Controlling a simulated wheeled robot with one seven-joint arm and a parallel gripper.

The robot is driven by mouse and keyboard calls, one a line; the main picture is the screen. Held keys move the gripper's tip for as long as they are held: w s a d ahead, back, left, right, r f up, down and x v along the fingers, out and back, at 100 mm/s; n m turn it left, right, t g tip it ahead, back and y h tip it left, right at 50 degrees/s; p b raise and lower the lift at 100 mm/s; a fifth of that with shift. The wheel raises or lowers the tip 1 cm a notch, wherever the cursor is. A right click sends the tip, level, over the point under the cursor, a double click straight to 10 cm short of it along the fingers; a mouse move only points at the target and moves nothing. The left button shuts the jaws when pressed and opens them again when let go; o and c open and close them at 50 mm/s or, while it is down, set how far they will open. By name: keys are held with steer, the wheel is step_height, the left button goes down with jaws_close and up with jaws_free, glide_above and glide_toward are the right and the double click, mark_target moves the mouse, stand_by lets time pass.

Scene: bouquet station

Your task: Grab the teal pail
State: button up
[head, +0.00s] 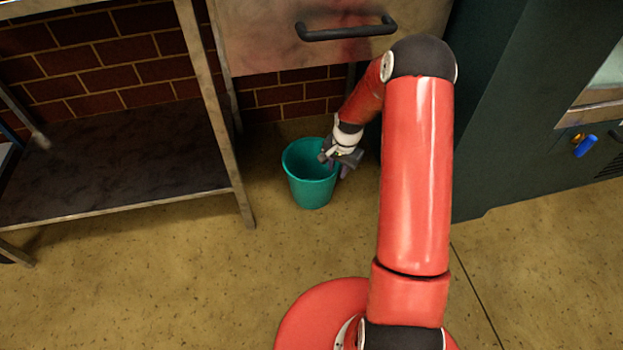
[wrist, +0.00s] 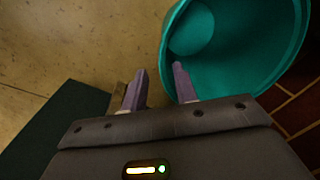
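The teal pail (head: 311,192) stands upright on the floor, left of my arm, and looks empty. My gripper (head: 339,168) is at the right side of its rim in the head view. In the wrist view the pail (wrist: 245,52) fills the upper right. There my gripper (wrist: 159,80) has its two fingers apart. The right finger overlaps the pail's inside and the left finger lies over the floor outside, with the pail's wall between them. I cannot tell if either finger touches the wall.
A metal rack with a dark low shelf (head: 120,165) stands left of the pail. A drawer with a black handle (head: 345,30) hangs above and behind it. A dark green cabinet (head: 490,140) is at the right. The floor (head: 190,290) in front is clear.

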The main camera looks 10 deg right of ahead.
mark_target(333, 182)
steer(key=f, duration=0.2)
steer(key=f+b, duration=0.1)
steer(key=f, duration=0.1)
steer(key=w+f, duration=0.1)
steer(key=f, duration=0.1)
steer(key=shift+w+a+f, duration=0.1)
steer(key=shift+a+f, duration=0.1)
steer(key=shift+a, duration=0.2)
jaws_close()
stand_by(1.0)
